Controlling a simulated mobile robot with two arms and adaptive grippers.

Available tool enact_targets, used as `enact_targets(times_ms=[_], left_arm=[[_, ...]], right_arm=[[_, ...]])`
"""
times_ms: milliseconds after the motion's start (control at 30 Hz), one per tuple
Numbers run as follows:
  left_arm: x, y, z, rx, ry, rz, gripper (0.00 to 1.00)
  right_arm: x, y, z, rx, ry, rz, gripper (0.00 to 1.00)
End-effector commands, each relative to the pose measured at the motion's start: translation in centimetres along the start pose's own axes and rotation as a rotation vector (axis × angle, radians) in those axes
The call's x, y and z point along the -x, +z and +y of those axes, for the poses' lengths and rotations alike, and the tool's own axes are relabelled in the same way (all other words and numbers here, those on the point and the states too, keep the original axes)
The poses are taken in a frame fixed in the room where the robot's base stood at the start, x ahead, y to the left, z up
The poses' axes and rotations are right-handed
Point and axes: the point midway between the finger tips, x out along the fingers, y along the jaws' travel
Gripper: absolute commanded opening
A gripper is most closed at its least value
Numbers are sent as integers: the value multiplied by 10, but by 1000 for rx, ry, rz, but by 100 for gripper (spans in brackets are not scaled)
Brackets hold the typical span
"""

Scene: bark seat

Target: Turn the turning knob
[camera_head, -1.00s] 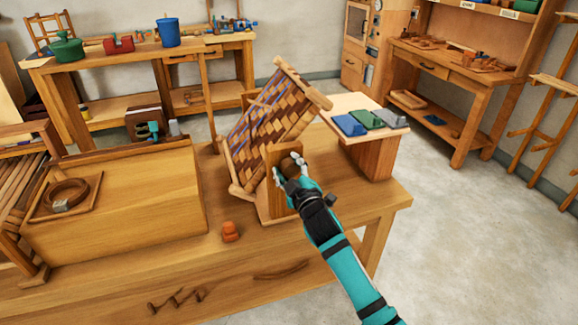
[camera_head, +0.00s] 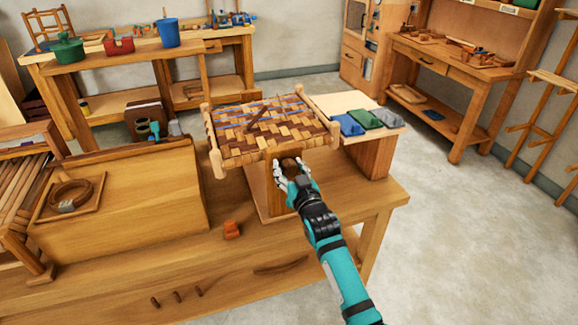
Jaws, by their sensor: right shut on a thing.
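The turning knob (camera_head: 290,163) is a dark brown round knob on the front of a wooden stand (camera_head: 277,190) on the workbench. My right gripper (camera_head: 291,172) is shut on the knob and partly hides it. Above the stand, the woven bark seat (camera_head: 262,130) lies nearly flat in its pole frame, with a checkered weave of tan and brown strips. A thin stick-like piece shows on top of the seat. My left gripper is not in view.
Blue, green and grey folded cloths (camera_head: 370,118) lie on a side stand at right. Small dark pegs (camera_head: 178,296) show at the front. Open floor lies to the right.

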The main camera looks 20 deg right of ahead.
Motion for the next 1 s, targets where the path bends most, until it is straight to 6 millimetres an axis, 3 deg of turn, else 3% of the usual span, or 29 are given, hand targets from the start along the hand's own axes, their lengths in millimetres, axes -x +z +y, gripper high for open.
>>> enact_targets(times_ms=[667, 700, 867, 1000], left_arm=[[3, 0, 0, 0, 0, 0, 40], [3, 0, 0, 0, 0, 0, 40], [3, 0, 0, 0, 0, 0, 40], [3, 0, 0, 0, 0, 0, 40]], right_arm=[[0, 2, 0, -70, 0, -5, 14], [0, 2, 0, -70, -1, -5, 47], [0, 2, 0, -68, 0, -3, 68], [0, 1, 0, -67, 0, -2, 71]])
